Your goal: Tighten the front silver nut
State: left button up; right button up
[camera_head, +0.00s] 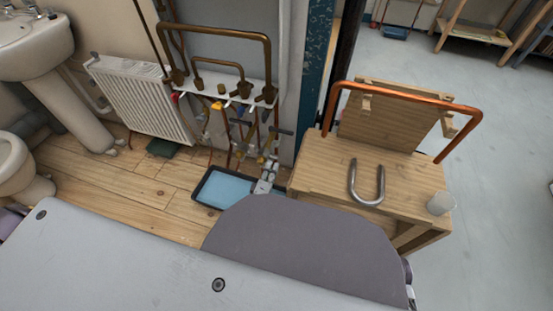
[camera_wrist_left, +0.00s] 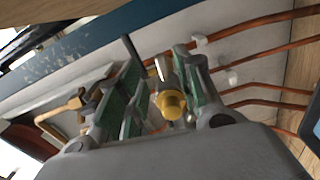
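In the left wrist view my left gripper (camera_wrist_left: 164,72) is open, with green-padded fingers on either side of a yellow brass fitting (camera_wrist_left: 172,104). A small silver piece (camera_wrist_left: 161,69) shows just beyond the fitting, also between the fingers; I cannot tell for sure whether it is the front silver nut. No firm grip on either shows. In the head view the left gripper (camera_head: 266,160) is small, at the lower right of the copper pipework (camera_head: 215,30), and the nut cannot be made out there. My right gripper is out of view.
A blue tray (camera_head: 225,188) lies on the wooden floor below the pipes. A white radiator (camera_head: 140,95) stands to the left. A wooden bench (camera_head: 315,165) at the right bears a grey U-shaped piece (camera_head: 367,199), a bent copper pipe (camera_head: 410,96) and a white cup (camera_head: 440,204).

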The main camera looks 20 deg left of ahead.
aim_at(277, 156)
pick_arm(q)
jog(key=shift+w+d+b, duration=0.15)
jog(key=shift+w+b, duration=1)
jog(key=shift+w, duration=2.5)
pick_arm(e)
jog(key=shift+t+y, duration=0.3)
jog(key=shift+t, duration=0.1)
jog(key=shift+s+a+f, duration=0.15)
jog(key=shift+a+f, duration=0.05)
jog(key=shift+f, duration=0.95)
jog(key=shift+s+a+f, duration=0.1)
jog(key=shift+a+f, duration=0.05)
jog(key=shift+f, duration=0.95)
pick_arm(q)
grip_shut()
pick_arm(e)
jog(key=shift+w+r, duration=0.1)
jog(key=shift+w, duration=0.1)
